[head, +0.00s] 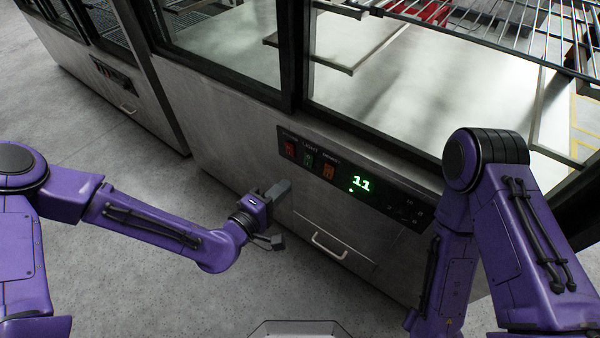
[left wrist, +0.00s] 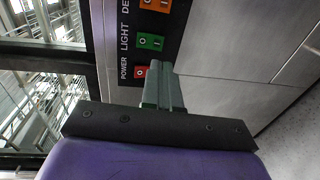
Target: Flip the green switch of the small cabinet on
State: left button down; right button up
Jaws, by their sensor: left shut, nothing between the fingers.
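The metal cabinet (head: 230,130) in front of me has a dark control panel with a red switch (head: 289,149), a green switch (head: 308,160) and an orange switch (head: 328,171) in a row. In the left wrist view the green switch (left wrist: 150,41) is labelled LIGHT, beside the red POWER switch (left wrist: 141,72). My left gripper (head: 283,186) is shut and empty, just below the panel's left end. In the left wrist view its fingertips (left wrist: 161,66) appear close to the red and green switches; contact cannot be told. My right gripper is out of view.
A drawer handle (head: 328,245) is below. Glass windows and a wire rack (head: 490,25) are above. Another cabinet (head: 90,75) with its own panel stands left. The floor at left is clear.

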aim_at(307, 165)
pick_arm(q)
jog(key=b+x, duration=0.1)
jog(key=x, duration=0.6)
jog(key=shift+w+d, duration=0.2)
jog(key=shift+w, duration=0.05)
